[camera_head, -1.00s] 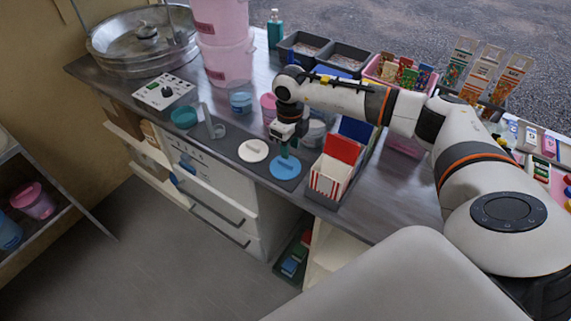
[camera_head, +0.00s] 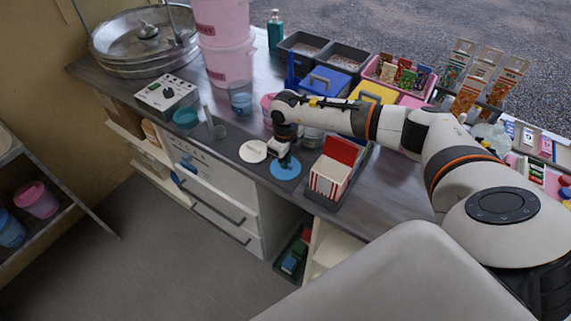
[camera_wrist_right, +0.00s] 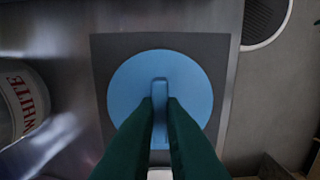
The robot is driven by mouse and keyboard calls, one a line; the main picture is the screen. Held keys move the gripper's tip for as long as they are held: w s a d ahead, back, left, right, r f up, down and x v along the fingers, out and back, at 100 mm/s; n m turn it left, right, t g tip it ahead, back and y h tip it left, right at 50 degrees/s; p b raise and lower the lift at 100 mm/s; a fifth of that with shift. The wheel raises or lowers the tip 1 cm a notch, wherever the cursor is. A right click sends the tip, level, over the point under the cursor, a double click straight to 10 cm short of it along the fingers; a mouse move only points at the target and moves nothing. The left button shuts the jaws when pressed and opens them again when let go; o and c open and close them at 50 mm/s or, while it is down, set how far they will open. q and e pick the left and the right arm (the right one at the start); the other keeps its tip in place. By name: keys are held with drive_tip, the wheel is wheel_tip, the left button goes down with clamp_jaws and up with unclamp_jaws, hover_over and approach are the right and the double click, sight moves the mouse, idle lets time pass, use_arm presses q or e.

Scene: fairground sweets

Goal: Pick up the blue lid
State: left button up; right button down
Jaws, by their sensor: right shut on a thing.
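The blue lid (camera_head: 287,169) is a flat round disc on a dark mat on the counter in the head view. In the right wrist view the blue lid (camera_wrist_right: 194,88) shows from above, with a raised bar handle across its middle. My right gripper (camera_head: 285,160) points down at it from above. In the wrist view its dark green fingers (camera_wrist_right: 160,101) are shut on the lid's handle, one on each side. The lid seems to lie flat at the mat; I cannot tell whether it is lifted. My left gripper is not in view.
A red-and-white striped box (camera_head: 326,181) stands close on the right. The counter's front edge (camera_head: 318,212) is near.

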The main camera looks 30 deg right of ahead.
wheel_tip(320, 180, up, 10)
drive_tip(key=b, duration=0.2)
idle(0.4)
